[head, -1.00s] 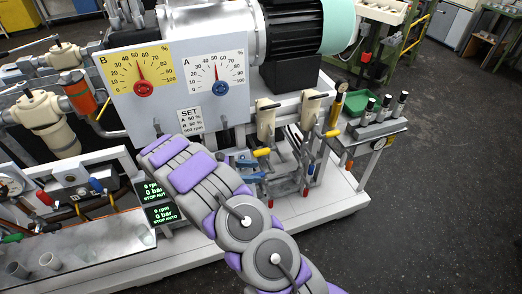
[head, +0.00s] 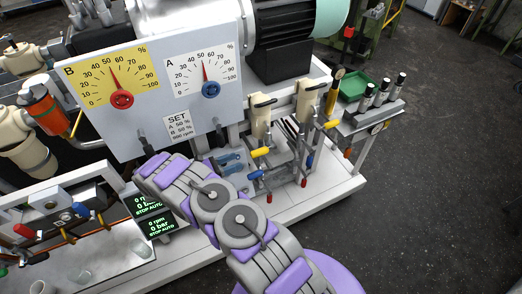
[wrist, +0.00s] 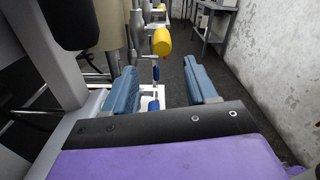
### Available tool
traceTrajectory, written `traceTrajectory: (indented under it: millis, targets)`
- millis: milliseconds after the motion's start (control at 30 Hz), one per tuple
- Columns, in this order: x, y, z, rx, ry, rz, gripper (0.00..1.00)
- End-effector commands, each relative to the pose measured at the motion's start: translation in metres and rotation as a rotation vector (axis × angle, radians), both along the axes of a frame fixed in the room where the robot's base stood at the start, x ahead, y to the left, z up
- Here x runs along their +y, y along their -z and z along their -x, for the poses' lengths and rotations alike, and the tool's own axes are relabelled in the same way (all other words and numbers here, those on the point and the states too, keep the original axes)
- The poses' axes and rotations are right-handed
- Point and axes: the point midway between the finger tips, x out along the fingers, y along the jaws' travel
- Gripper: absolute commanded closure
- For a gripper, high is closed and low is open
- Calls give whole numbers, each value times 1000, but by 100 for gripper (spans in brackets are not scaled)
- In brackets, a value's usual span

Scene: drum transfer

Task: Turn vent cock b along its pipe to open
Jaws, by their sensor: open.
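My gripper (head: 230,164) is open and empty, its blue fingers apart in the wrist view (wrist: 163,90). In the head view it is just left of and slightly below a yellow-handled cock (head: 260,152) under a cream valve body. A yellow handle (wrist: 162,41) is ahead of the fingers in the wrist view, up and centred. A blue-tipped lever (wrist: 155,73) shows between and beyond the fingertips. A second yellow handle (head: 331,124) sits further right under another cream body. No label shows which one is vent cock b. The fingers touch no handle that I can see.
The panel with dials B and A (head: 150,90) stands above my arm. Red and blue levers (head: 269,197) hang low on the pipes. A side shelf (head: 372,118) with a green tray is at right. Dark floor (head: 440,200) is clear at right.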

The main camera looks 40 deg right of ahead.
Motion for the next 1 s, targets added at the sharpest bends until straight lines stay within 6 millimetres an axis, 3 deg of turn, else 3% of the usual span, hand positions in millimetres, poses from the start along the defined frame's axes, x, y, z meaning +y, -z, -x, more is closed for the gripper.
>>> traceTrajectory:
  millis: [533,733,1000]
  targets:
    - [-106,3,25,-2,4,-7,43]
    - [-121,2,29,-1,2,-3,43]
    - [-123,1,30,-1,-1,0,43]
